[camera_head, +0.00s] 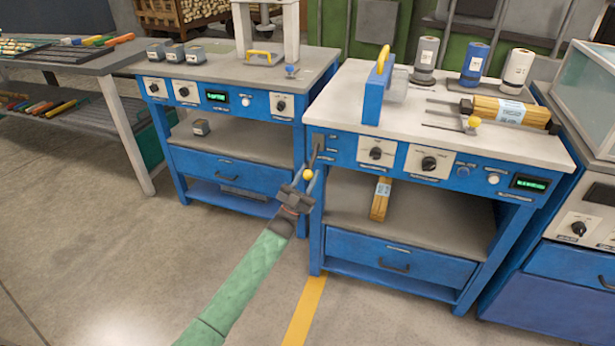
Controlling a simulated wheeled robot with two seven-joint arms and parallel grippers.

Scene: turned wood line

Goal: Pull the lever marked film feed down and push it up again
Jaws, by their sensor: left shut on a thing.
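The lever is at the left end of the right-hand workbench's blue front panel. Its short dark arm (316,154) comes out of a grey plate and slopes downward to a yellow knob (308,174). The lettering beside it is too small to read. My left gripper (307,178) comes up from below, on a green-sleeved arm, and is shut on the yellow knob, with a finger on each side. My right gripper is not in view.
The panel also has two dials (376,153) and a green display (529,183). On the bench top stand a blue press with a yellow handle (384,59), several canisters (472,62) and a bundle of wood sticks (505,110). A left-hand bench (236,68) stands close by. The floor in front is clear.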

